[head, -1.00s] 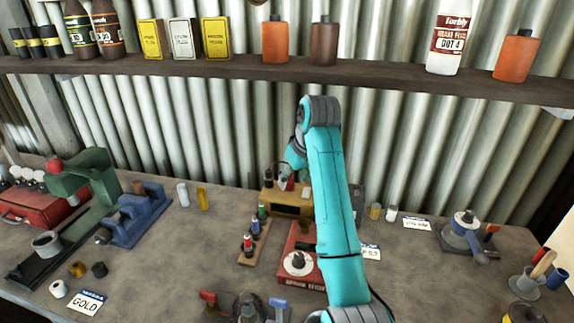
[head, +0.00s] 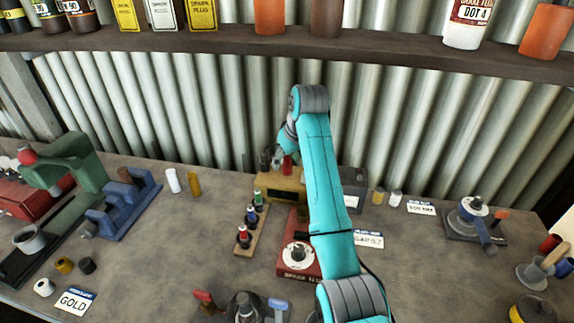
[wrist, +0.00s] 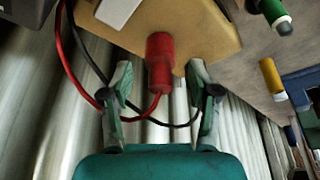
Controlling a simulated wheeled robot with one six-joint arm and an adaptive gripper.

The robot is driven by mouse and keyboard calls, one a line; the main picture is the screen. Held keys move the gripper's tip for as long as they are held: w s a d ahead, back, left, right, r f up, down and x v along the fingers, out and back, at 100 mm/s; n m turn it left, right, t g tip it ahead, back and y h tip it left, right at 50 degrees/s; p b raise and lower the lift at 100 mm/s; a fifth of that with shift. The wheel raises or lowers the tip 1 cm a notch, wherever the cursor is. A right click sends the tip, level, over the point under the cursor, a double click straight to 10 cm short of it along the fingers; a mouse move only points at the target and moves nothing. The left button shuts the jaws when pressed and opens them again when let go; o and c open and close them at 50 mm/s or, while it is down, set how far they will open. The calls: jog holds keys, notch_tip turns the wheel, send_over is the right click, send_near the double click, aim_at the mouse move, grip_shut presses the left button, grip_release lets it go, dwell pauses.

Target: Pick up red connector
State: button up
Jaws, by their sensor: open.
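The red connector (wrist: 160,62) is a short cylinder at the edge of a tan box, with a red cable at its end. It also shows in the head view (head: 288,168), above the mustard-coloured box (head: 279,193) at the back of the bench. My gripper (wrist: 160,78) is open, with one finger on each side of the connector and visible gaps between. In the head view my gripper (head: 272,158) is beside the connector, partly behind my arm. I cannot tell how deep the connector sits between the fingers.
A wooden rack (head: 250,227) with several small bottles stands in front of the box. A red block (head: 296,268) lies near my arm. A black cable (wrist: 175,122) runs close to the fingers. The corrugated wall (head: 210,110) is close behind, under a shelf (head: 400,46).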

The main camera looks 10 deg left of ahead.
jog(key=shift+x, duration=0.95)
jog(key=c, duration=1.2)
jog(key=shift+r, duration=0.15)
grip_shut()
